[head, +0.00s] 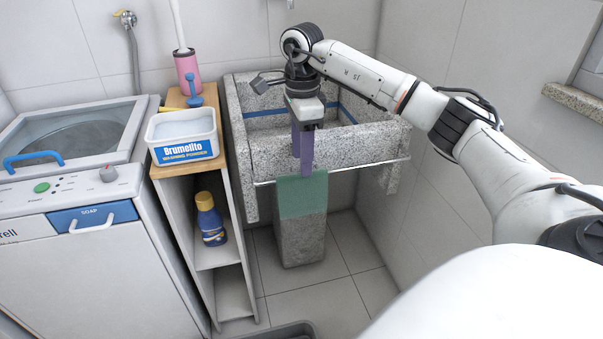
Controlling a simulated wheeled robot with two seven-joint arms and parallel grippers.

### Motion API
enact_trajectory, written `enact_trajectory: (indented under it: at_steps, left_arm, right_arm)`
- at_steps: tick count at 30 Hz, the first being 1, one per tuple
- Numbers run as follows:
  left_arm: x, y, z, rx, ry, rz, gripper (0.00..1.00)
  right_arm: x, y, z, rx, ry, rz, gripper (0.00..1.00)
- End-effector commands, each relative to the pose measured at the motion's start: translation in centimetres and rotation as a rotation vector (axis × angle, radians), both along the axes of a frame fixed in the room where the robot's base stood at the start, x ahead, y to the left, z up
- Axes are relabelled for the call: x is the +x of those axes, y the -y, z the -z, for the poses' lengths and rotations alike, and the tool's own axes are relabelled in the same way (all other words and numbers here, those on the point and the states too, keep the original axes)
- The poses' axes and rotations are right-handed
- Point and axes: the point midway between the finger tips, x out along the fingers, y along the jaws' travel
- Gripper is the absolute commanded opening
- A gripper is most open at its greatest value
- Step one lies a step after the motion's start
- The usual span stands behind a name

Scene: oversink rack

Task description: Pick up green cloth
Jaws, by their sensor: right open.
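The green cloth (302,198) hangs over the metal bar (352,167) along the front of the stone sink (270,154). Its lower part drapes in front of the sink's stone pedestal. My right gripper (304,162) points down just above the cloth, with its purple fingers at the bar. The fingers are apart and one fingertip overlaps the cloth's top edge in the picture. I cannot tell whether it touches the cloth. My left gripper is not in view.
A narrow shelf (199,248) left of the sink holds a washing powder box (183,137) on top and a blue bottle (210,222) inside. A washing machine (90,270) stands further left. Tiled walls close off the back and right.

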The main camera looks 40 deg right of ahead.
Motion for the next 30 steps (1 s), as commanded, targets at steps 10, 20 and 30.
enact_trajectory:
  at_steps: [10,20,30]
  left_arm:
    - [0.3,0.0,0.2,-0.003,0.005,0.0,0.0]
    - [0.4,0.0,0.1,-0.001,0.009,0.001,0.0]
    - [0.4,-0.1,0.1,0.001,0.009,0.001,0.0]
  right_arm:
    - [-0.5,0.2,4.7,0.0,-0.002,0.0,0.46]
    - [-0.4,0.2,5.2,0.001,0.0,0.0,0.45]
    - [-0.4,0.2,5.2,0.001,0.0,-0.001,0.0]
